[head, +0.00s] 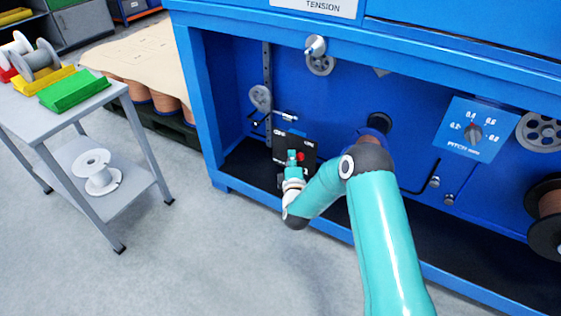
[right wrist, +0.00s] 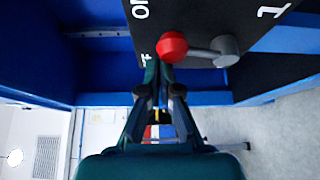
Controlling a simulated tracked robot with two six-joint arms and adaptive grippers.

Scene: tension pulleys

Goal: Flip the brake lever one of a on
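The brake panel is a black plate (head: 308,142) inside the blue machine's lower bay, with white lettering. Its lever has a red ball knob (head: 301,156). In the right wrist view the red knob (right wrist: 172,46) sits on a grey lever arm whose round grey pivot (right wrist: 228,46) is to its right. White letters, partly cut off, and a "1" are on the plate. My right gripper (head: 292,156) is at the panel, just left of the knob. In the wrist view its fingers (right wrist: 158,70) are together, with tips right at the knob; contact is unclear. My left gripper is not seen.
The blue machine's frame (head: 203,90) surrounds the bay. A pulley (head: 261,98) is above the panel, and a pitch dial (head: 474,133) and dark spool (head: 545,215) are right. A grey cart (head: 90,205) with spools stands left. Floor between is clear.

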